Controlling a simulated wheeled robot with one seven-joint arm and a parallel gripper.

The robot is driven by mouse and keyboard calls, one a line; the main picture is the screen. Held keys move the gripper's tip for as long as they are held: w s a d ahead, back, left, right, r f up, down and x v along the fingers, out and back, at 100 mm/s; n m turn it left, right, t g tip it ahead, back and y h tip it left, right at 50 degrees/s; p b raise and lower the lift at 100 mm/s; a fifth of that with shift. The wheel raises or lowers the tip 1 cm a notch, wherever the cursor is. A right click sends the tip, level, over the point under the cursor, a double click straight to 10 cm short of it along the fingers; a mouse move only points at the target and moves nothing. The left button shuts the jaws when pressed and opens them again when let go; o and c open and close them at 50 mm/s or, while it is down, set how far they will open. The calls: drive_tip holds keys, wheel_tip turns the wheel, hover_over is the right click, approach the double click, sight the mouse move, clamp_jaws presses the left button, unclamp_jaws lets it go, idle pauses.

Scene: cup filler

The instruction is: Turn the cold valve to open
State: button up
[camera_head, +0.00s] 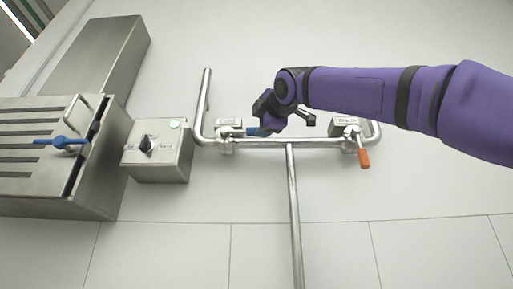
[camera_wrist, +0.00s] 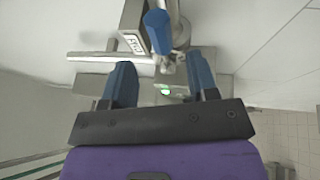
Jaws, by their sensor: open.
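The cold valve (camera_head: 226,140) sits on the left part of the metal pipe frame in the head view. Its blue handle (camera_head: 257,131) points to the right, roughly along the horizontal pipe. In the wrist view the blue handle (camera_wrist: 157,32) shows beyond and between the two finger lines, with a label plate (camera_wrist: 133,43) beside it. My gripper (camera_wrist: 160,63) is open, with its two blue fingers apart and nothing held. In the head view my gripper (camera_head: 265,113) is right by the handle; its wrist hides part of that area. Whether it touches the handle is unclear.
A second valve with an orange handle (camera_head: 364,158) hangs on the right of the pipe frame, under my arm. A metal control box (camera_head: 158,165) with a black knob is at left. A steel unit with another blue handle (camera_head: 68,142) stands farther left.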

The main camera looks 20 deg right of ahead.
drive_tip(key=shift+v, duration=2.05)
